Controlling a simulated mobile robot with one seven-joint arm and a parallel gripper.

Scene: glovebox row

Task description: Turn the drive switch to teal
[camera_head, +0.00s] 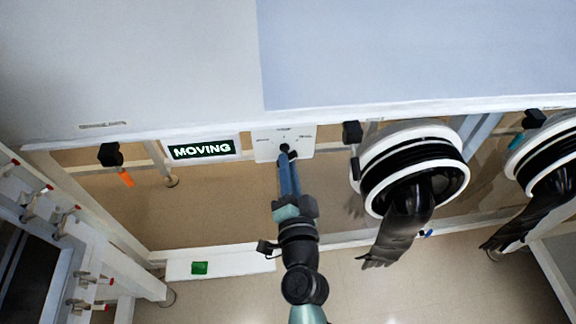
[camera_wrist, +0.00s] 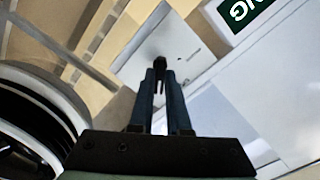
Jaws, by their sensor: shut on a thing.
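The drive switch is a dark knob (camera_wrist: 160,63) on a white plate (camera_head: 268,146) on the front of the glovebox row. In the wrist view the plate (camera_wrist: 178,46) is pale, with small marks too blurred to read. My gripper (camera_head: 285,153) reaches up to the plate, and its blue fingers are closed on the knob. In the wrist view the gripper (camera_wrist: 160,72) hides most of the knob, so I cannot tell which way it points. No teal mark can be made out on the plate. A display (camera_head: 202,149) left of the plate reads "MOVING" in light letters on dark green.
A glove port (camera_head: 414,165) with a hanging black glove (camera_head: 402,228) stands close right of my arm, and another port (camera_head: 545,150) is at the far right. A white ledge with a green patch (camera_head: 200,268) lies below left.

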